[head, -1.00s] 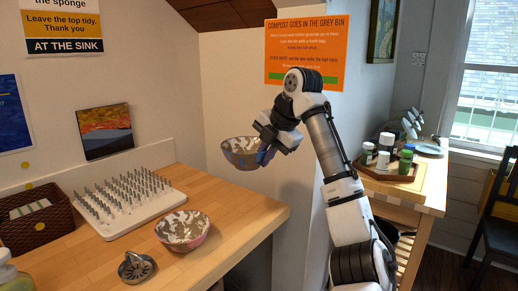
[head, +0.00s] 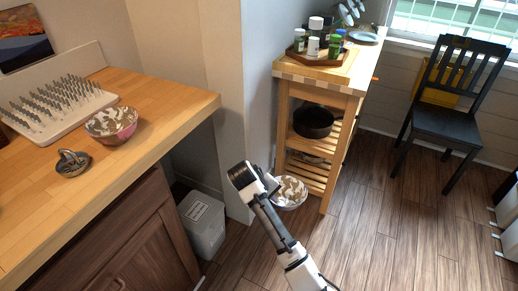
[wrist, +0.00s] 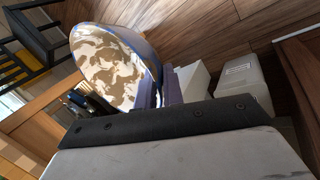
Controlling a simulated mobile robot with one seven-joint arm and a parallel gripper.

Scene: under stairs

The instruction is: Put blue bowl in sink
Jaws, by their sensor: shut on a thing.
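The blue bowl (head: 291,194) has a brown-and-white mottled inside, and its rim shows blue in the wrist view (wrist: 115,65). My gripper (head: 272,186) is shut on the bowl's rim and holds it up in the air, in front of the wooden cart. In the wrist view the bowl is tilted, with its inside facing the camera. The fingers (wrist: 170,88) are at its right edge. I see no sink in either view.
A wooden counter (head: 165,92) on the left bears a pink mottled bowl (head: 112,124), a spiked white rack (head: 50,108) and a small metal piece (head: 72,163). A grey bin (head: 203,225) stands below. The cart (head: 287,72) holds jars; a dark chair (head: 452,105) is beyond.

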